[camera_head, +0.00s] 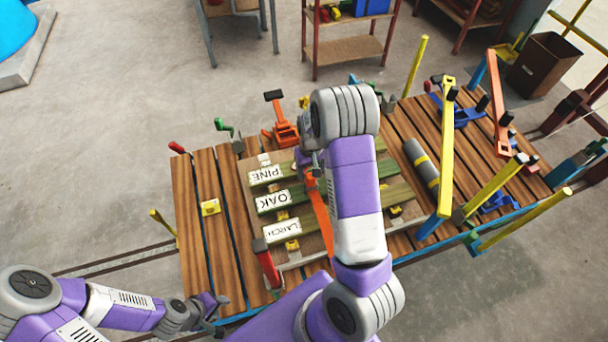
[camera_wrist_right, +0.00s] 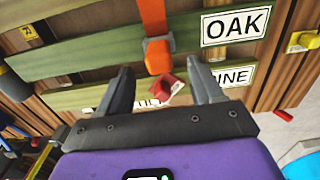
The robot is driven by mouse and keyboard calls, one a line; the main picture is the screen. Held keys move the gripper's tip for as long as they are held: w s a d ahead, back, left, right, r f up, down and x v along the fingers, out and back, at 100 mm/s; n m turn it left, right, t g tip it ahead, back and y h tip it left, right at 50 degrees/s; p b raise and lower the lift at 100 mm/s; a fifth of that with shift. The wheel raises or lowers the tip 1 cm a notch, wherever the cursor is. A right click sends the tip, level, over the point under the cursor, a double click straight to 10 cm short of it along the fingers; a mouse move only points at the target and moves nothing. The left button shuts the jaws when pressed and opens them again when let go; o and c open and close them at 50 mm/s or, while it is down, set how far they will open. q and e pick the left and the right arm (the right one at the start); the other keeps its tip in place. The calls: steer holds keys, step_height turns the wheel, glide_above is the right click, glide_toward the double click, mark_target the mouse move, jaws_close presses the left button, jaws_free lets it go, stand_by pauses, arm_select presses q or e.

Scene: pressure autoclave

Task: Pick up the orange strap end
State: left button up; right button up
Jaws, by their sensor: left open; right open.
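The orange strap (camera_head: 320,212) runs over the wooden boards, partly hidden by my right arm in the head view. In the right wrist view the strap (camera_wrist_right: 152,18) ends in a thicker orange piece (camera_wrist_right: 158,56), and a small red tag (camera_wrist_right: 172,88) shows just below it. My right gripper (camera_head: 308,168) is above the boards; in its wrist view the open fingers (camera_wrist_right: 160,72) are on either side of the strap end, with nothing gripped. My left gripper (camera_head: 220,308) is open and empty at the table's near left edge, away from the strap.
Green boards carry labels PINE (camera_head: 266,175), OAK (camera_head: 272,200) and LARCH (camera_head: 280,229). A red clamp (camera_head: 267,264) stands at the near side, an orange toggle clamp (camera_head: 283,131) behind.

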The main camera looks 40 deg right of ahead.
mark_target(311, 179)
step_height(311, 179, down, 6)
steer(key=shift+w+d+f, duration=0.1)
steer(key=shift+d+f, duration=0.05)
steer(key=shift+f, duration=0.1)
steer(key=shift+c, duration=0.3)
